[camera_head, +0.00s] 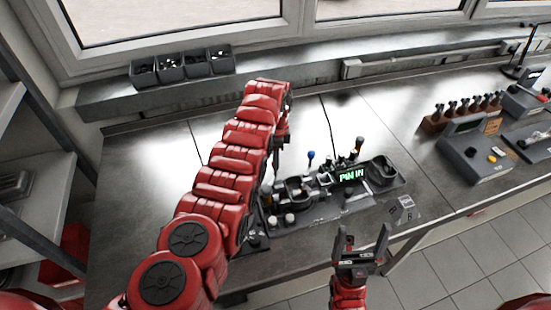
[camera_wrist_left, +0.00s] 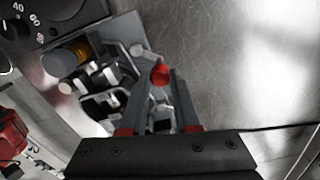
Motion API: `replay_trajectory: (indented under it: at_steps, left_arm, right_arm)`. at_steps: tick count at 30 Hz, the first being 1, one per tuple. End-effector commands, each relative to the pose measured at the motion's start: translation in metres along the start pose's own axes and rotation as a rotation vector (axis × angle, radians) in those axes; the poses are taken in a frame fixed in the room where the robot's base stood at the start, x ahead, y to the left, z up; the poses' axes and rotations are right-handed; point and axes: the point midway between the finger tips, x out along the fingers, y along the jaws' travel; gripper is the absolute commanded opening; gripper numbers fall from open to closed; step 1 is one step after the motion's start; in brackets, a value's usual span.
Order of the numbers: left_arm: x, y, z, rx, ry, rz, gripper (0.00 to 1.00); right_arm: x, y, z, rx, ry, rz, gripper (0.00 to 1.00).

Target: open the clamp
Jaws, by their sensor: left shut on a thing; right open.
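The clamp (camera_wrist_left: 104,72) shows in the left wrist view as a grey fixture with a brass-coloured coil and pale pins. Its lever ends in a red knob (camera_wrist_left: 160,75). My left gripper (camera_wrist_left: 163,88) is shut on the lever, with the red knob between its fingertips. In the head view my left gripper (camera_head: 276,160) points down at the left end of the bench fixture, and my red arm hides most of the clamp there. My right gripper (camera_head: 361,238) is open and empty, in front of the bench edge.
The bench fixture (camera_head: 325,205) holds round trays, a blue-topped lever and a green-lit display (camera_head: 352,175) that seems to read "PIN IN". A grey control box (camera_head: 474,158) and a wooden tool rack (camera_head: 436,122) stand at right. Small bins (camera_head: 183,66) line the sill. The bench behind the fixture is clear.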

Motion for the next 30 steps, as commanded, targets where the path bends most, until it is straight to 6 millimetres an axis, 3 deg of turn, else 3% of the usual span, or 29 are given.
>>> replay_trajectory:
  at_steps: [8,22,30]
  left_arm:
    - [0.004,-0.002,0.003,-0.076,0.001,-0.002,0.0]
    - [0.006,-0.006,0.019,-0.466,0.003,-0.004,0.0]
    - [-0.001,-0.004,0.03,-0.724,0.002,-0.001,0.0]
  right_arm:
    - [-0.014,-0.001,0.002,0.0,0.0,0.0,0.86]
    - [-0.07,-0.003,0.012,0.0,0.0,0.0,0.86]
    - [-0.072,-0.004,0.012,0.0,0.0,0.0,0.86]
